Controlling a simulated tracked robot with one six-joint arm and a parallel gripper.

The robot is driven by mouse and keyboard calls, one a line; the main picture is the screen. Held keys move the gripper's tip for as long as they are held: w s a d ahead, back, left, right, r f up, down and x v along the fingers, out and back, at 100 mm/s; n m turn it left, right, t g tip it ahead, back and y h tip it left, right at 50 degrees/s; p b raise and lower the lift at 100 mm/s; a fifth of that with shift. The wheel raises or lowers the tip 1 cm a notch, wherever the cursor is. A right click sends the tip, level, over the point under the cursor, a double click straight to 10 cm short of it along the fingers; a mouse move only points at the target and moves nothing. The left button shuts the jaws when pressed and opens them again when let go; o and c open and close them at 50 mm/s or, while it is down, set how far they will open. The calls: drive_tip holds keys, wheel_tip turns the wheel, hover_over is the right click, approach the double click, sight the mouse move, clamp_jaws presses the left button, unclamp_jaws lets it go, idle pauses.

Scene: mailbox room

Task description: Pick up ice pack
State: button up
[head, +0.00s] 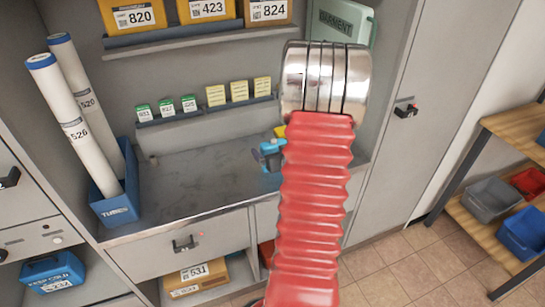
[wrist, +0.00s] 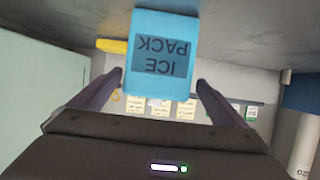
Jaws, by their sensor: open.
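The light blue ice pack (wrist: 178,18) has a dark label reading "ICE PACK", upside down in the wrist view. It stands on the grey counter; in the head view a small part of it (head: 270,147) shows beside my red arm, which hides the rest. My gripper (wrist: 159,78) is open, with one dark finger on each side of the lower part of the pack in the wrist view. I see gaps between the fingers and the pack. In the head view my gripper is mostly hidden behind my arm.
A yellow object (wrist: 112,45) is near the pack. A blue tube holder (head: 117,207) with two white tubes stands at the counter's left. Small green and yellow cards (head: 240,91) line the back wall. The counter's middle (head: 200,185) is clear.

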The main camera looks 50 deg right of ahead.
drive_tip(key=shift+x, duration=2.65)
drive_tip(key=shift+s+d, duration=0.1)
drive_tip(key=shift+d, duration=0.05)
drive_tip(key=shift+c, duration=0.5)
drive_tip(key=c, duration=1.3)
drive_tip(key=shift+r, duration=0.1)
drive_tip(key=shift+r, duration=4.95)
